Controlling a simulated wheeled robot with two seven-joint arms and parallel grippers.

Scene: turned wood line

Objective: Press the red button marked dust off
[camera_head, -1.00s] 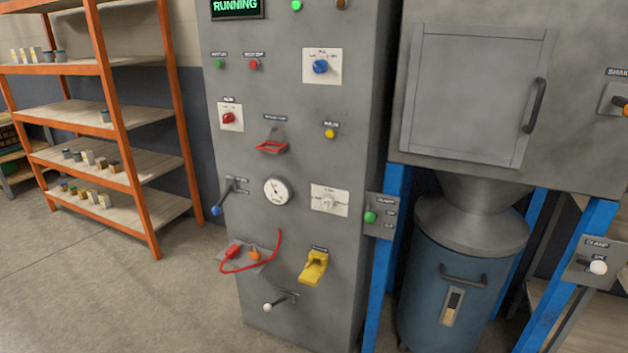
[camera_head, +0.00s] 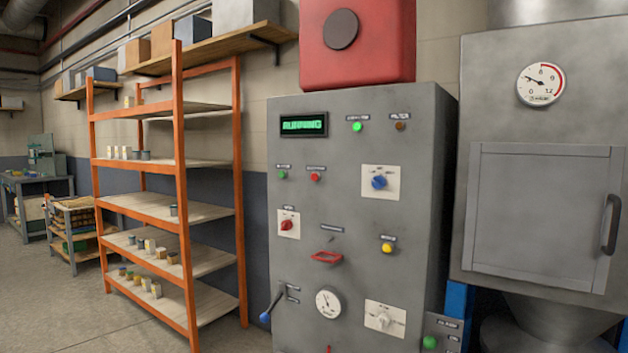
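A small red round button (camera_head: 315,176) sits on the upper part of the grey control cabinet (camera_head: 350,220), with a small dark label above it that is too small to read for certain. A green button (camera_head: 282,174) is just to its left. The display (camera_head: 303,125) above them reads RUNNING in green. Neither of my grippers shows in the head view.
Nearby are a red switch (camera_head: 287,225), a blue knob (camera_head: 379,182), a yellow button (camera_head: 387,248), a red handle (camera_head: 326,257) and a blue-tipped lever (camera_head: 265,317). Orange shelving (camera_head: 183,200) stands left, a grey machine with a door (camera_head: 541,215) right.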

